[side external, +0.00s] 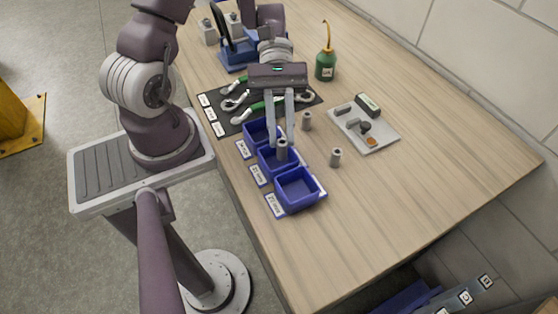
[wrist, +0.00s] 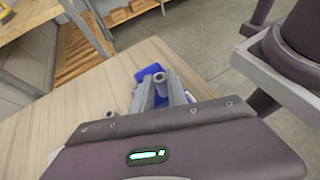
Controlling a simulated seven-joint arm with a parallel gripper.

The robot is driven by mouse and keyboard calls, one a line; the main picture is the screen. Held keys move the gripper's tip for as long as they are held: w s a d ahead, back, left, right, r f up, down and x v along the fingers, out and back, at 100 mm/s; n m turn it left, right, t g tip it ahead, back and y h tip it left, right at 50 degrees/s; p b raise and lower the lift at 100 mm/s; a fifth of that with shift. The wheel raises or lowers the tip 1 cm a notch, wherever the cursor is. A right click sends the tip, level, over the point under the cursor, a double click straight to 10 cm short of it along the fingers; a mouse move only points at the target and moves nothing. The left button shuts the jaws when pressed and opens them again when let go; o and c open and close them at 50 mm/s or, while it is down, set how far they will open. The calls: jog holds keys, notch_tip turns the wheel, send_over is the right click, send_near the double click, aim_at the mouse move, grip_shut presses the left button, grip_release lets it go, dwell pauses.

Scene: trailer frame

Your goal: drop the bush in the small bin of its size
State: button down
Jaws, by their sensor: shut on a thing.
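My gripper (side external: 281,140) is shut on a grey metal bush (side external: 282,152), upright between the fingertips. The bush appears over the middle small blue bin (side external: 264,167); its exact height above the bin floor is hard to tell. The back bin (side external: 252,127) is partly behind my fingers, and the front bin (side external: 298,201) looks empty. Each bin has a white label, too small to read surely. Two more grey bushes stand on the table to the right, one farther back (side external: 306,121) and one nearer (side external: 336,158). The wrist view shows the held bush (wrist: 160,84) between the fingers.
A dark mat (side external: 230,126) with wrenches lies behind the bins. A green oil can (side external: 326,66) stands at the back. A grey tray (side external: 377,143) with small parts lies to the right. The front right of the wooden table (side external: 420,195) is clear.

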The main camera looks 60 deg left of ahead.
jog(key=shift+f, duration=1.3)
jog(key=c, duration=1.2)
grip_release()
jog(key=shift+c, duration=0.2)
jog(key=v, duration=0.7)
jog(key=shift+a, duration=0.15)
jog(key=s+d+r+m+t+y, duration=0.1)
jog(key=s+r+m+t+y, duration=0.3)
jog(key=r, duration=0.4)
jog(key=s+d+r+m+t+y, duration=0.1)
jog(key=s+r+m+t+y, duration=0.2)
jog(key=r+m+t+y, duration=0.3)
notch_tip(320, 180, up, 2)
jog(key=m+y, duration=0.1)
jog(key=m, duration=0.2)
jog(key=shift+s+d, duration=0.4)
